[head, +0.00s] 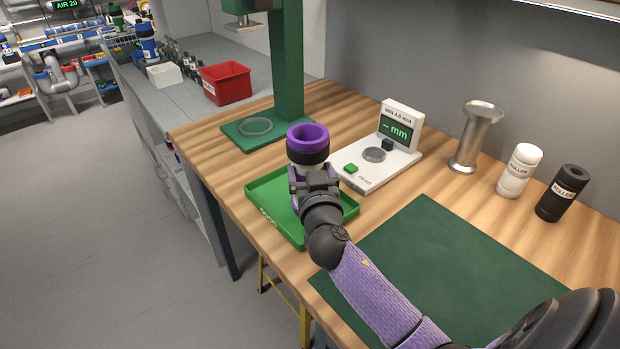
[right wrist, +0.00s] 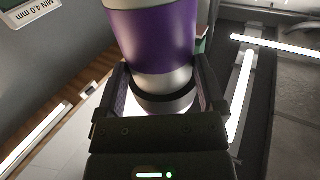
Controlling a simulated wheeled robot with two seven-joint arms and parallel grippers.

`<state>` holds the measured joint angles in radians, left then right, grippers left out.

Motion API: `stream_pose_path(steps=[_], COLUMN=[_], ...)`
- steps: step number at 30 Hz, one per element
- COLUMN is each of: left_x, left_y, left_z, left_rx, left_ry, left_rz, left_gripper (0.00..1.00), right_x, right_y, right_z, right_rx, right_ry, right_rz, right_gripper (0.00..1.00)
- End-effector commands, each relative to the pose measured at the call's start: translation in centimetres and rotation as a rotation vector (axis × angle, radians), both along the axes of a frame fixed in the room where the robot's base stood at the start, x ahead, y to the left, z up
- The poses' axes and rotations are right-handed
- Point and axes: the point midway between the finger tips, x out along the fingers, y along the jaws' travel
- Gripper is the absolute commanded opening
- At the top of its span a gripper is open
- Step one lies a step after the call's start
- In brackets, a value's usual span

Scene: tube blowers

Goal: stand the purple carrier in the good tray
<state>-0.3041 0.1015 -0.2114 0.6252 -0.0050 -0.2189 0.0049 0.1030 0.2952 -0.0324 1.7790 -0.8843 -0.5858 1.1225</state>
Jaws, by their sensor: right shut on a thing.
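The purple carrier (head: 308,140) is upright in my right gripper (head: 313,176), with its open purple mouth and black band on top. Its purple and silver body also shows in the right wrist view (right wrist: 155,40), with a dark ring low down between the two fingers. My right gripper is shut on it. The green good tray (head: 271,227) lies on the wooden bench, and the carrier is over it in the head view. The gripper hides the carrier's lower end, so I cannot tell whether it touches the tray floor. My left gripper is not in view.
A white gauge with a display (head: 400,125) stands right of the tray. A green press (head: 288,70) is behind it. A metal flanged tube (head: 474,138), a white roller bottle (head: 519,171) and a black one (head: 562,193) stand at the right. The green mat (head: 440,265) is bare.

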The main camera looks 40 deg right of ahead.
Motion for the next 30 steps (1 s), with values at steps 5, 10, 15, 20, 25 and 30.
stream_pose_path(steps=[5,10,15,20,25,30], left_x=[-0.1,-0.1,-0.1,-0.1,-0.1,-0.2], left_y=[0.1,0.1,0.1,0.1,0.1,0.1], left_z=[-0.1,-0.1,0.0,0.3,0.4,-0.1], left_rx=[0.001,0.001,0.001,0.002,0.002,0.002], left_ry=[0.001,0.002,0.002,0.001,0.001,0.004], left_rz=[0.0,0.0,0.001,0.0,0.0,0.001], left_gripper=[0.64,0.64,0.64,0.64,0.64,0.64], right_x=[0.0,0.0,0.0,-1.4,-5.6,-9.3], right_y=[0.0,0.0,0.0,0.7,2.6,4.4], right_z=[0.0,-0.1,0.0,0.1,0.0,-0.1], right_rx=[0.0,0.0,0.0,0.004,0.005,0.004], right_ry=[-0.001,0.0,0.0,0.001,0.003,0.003], right_rz=[0.0,0.0,0.0,0.003,-0.001,-0.001], right_gripper=[0.17,1.0,1.0,1.0,1.0,1.0])
